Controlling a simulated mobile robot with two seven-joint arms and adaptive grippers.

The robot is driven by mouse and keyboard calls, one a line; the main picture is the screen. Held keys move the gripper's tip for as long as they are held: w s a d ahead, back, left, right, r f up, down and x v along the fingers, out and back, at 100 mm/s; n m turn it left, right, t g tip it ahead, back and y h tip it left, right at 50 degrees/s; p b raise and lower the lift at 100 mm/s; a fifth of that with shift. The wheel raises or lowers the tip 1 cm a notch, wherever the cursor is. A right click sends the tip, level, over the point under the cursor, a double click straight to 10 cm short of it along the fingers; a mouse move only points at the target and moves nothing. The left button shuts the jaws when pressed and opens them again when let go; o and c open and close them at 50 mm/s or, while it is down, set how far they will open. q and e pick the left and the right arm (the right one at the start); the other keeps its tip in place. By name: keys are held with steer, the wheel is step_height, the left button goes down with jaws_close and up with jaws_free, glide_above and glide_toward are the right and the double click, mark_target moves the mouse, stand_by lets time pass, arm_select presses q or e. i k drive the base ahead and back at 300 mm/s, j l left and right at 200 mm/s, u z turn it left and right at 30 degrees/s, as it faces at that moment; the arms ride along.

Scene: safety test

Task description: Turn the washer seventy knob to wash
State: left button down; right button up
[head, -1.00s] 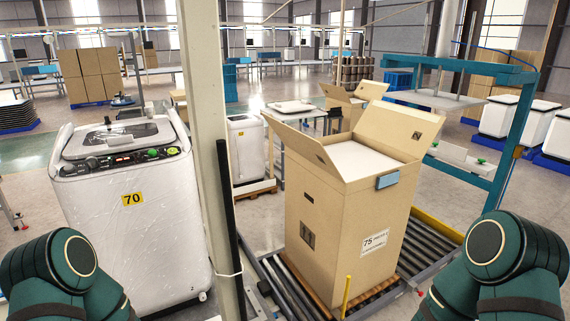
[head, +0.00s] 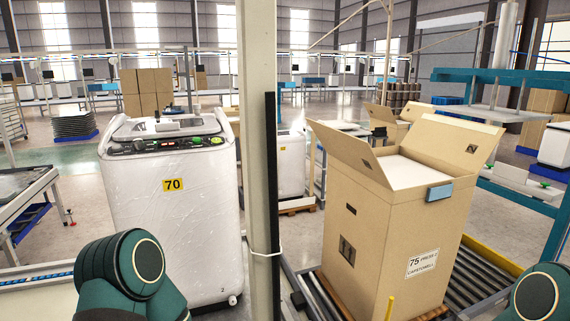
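The washer (head: 172,225) with a yellow label reading 70 stands upright at centre left, white and wrapped in clear plastic. Its dark control panel (head: 165,146) runs along the top front edge, with small knobs, a red display and a green button or knob at the right end. Which knob sets wash is too small to tell. My two dark green arms show only in part, at the bottom left and bottom right, below and in front of the washer and box. Neither gripper is in view.
A pale post (head: 258,160) with a black strip stands right of the washer. A large open cardboard box (head: 385,240) marked 75 sits on a roller conveyor (head: 475,275). A workbench (head: 25,200) is at the left edge. Open floor (head: 75,165) lies behind.

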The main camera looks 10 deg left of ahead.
mark_target(138, 144)
steer(key=k+j, duration=0.1)
steer(key=j, duration=0.3)
steer(key=k+j, duration=0.1)
steer(key=j, duration=0.3)
steer(key=k+j, duration=0.15)
steer(key=j, duration=0.2)
steer(key=k+j, duration=0.1)
steer(key=j, duration=0.3)
steer(key=k+j, duration=0.1)
steer(key=j, duration=0.3)
steer(key=k+j, duration=0.1)
steer(key=j, duration=0.3)
steer(key=k+j, duration=0.15)
steer(key=j, duration=0.2)
steer(key=k+j, duration=0.1)
steer(key=j, duration=0.3)
